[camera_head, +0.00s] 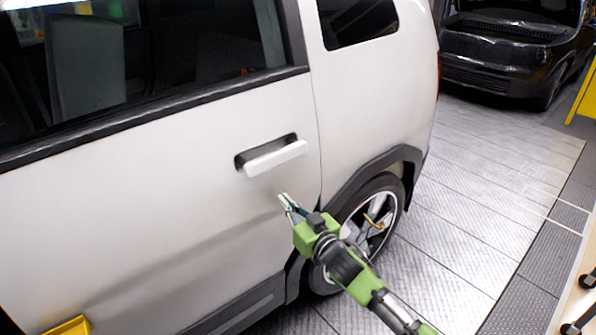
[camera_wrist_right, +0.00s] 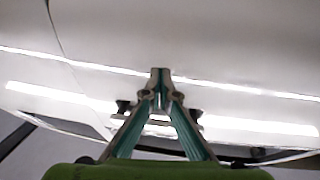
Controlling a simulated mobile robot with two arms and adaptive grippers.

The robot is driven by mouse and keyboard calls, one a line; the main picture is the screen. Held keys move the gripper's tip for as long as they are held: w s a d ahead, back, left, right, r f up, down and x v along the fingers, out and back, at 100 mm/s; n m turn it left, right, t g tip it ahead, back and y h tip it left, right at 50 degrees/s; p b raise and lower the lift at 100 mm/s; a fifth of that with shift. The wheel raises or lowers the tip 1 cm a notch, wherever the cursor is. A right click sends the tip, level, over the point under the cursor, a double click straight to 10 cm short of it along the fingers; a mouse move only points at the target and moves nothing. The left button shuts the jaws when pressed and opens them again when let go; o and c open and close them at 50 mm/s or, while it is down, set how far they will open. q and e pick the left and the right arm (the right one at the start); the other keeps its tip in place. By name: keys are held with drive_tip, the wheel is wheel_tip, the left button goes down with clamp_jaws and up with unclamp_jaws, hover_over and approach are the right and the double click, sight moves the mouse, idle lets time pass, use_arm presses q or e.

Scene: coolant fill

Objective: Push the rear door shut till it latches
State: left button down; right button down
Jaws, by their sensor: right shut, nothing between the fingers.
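The silver-white rear door (camera_head: 170,170) fills the left and middle of the head view, with its window and a white handle (camera_head: 275,158) near its rear edge. Its rear edge lies close along the body panel (camera_head: 375,90); I cannot tell whether it is latched. My right gripper (camera_head: 286,203) is shut and empty, its tips at the door panel just below the handle. In the right wrist view the shut fingertips (camera_wrist_right: 160,75) point at the glossy pale panel (camera_wrist_right: 230,55). Whether they touch it is unclear. My left gripper is not in view.
The rear wheel (camera_head: 370,225) is just behind my right gripper. A black vehicle (camera_head: 515,45) stands at the upper right. The grey tiled floor (camera_head: 465,190) is clear between them. A yellow object (camera_head: 70,326) shows at the lower left edge.

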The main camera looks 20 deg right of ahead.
drive_tip(key=shift+w+a+f+y, duration=0.15)
drive_tip(key=shift+w+y, duration=0.15)
drive_tip(key=shift+w, duration=0.5)
drive_tip(key=shift+w+a+n, duration=0.2)
drive_tip(key=shift+w+n, duration=0.1)
drive_tip(key=shift+w, duration=0.5)
drive_tip(key=shift+w+r+y, duration=0.1)
drive_tip(key=shift+r+y, duration=0.15)
drive_tip(key=shift+y, duration=0.05)
drive_tip(key=shift+s+d+f+p, duration=0.1)
drive_tip(key=shift+s+p, duration=0.4)
drive_tip(key=shift+s, duration=0.15)
drive_tip(key=p, duration=0.4)
approach(276, 192)
drive_tip(key=shift+v, duration=0.9)
